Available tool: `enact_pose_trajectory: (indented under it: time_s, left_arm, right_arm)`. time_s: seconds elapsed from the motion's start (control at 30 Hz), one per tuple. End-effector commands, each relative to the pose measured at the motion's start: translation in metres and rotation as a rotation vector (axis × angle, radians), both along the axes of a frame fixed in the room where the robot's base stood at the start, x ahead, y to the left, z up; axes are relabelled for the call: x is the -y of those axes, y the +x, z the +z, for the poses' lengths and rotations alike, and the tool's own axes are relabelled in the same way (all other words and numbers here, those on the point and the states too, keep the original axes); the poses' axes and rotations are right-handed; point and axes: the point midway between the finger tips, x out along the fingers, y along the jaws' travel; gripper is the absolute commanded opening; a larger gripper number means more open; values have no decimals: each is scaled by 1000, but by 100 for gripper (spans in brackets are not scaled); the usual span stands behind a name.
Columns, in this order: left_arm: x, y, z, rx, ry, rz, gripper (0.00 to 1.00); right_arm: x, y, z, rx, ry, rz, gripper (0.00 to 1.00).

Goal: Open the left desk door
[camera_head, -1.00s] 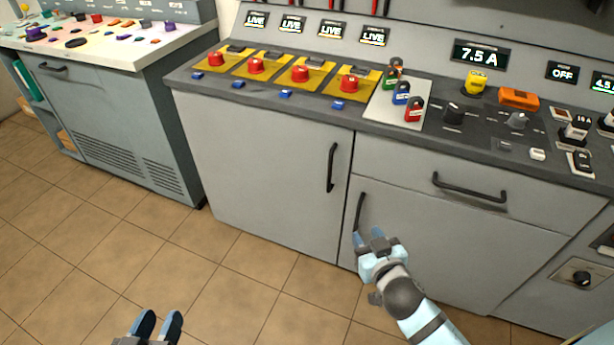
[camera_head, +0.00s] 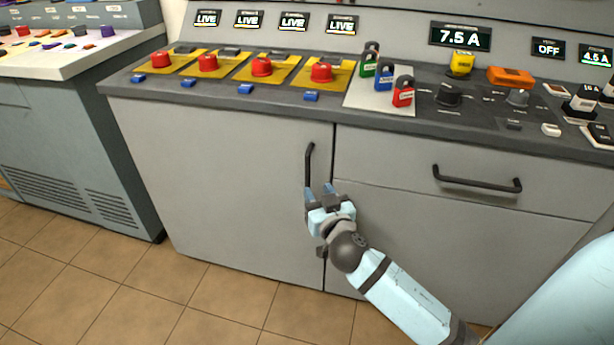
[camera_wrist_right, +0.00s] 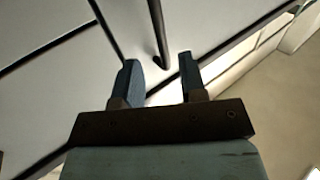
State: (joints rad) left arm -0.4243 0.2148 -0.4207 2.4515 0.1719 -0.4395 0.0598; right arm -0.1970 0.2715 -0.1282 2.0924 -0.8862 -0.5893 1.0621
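The left desk door (camera_head: 225,185) is a flat grey panel under the worktop, and it looks closed. Its black vertical bar handle (camera_head: 309,165) is near the door's right edge. My right gripper (camera_head: 319,192) is at the lower end of this handle, with its two blue fingers pointing up at it. In the right wrist view the fingers (camera_wrist_right: 160,75) are apart, and the dark handle (camera_wrist_right: 157,35) lines up with the gap between them. I cannot tell whether the fingers touch the handle. My left gripper is not in view.
A drawer with a black handle (camera_head: 477,180) is right of the door. Red buttons (camera_head: 262,67) and coloured padlocks (camera_head: 403,92) stand on the worktop above. Another grey cabinet (camera_head: 70,160) is at the left. The tiled floor (camera_head: 130,290) in front is clear.

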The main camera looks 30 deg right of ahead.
Motion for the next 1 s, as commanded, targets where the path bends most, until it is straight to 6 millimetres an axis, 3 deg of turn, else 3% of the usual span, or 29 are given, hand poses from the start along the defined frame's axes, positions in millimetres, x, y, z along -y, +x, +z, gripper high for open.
enact_pose_trajectory:
  time_s: [0.2, 0.4, 0.8, 1.0]
  left_arm:
    - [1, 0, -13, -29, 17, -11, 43]
    - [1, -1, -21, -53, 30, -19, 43]
    - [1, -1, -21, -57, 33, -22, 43]
    - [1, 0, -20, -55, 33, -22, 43]
  right_arm:
    - [12, 43, -1, 1, -2, 0, 38]
    - [18, 66, -1, 1, 0, 1, 38]
    - [20, 73, -1, -2, 1, 0, 38]
    - [20, 73, -1, -2, 1, 0, 0]
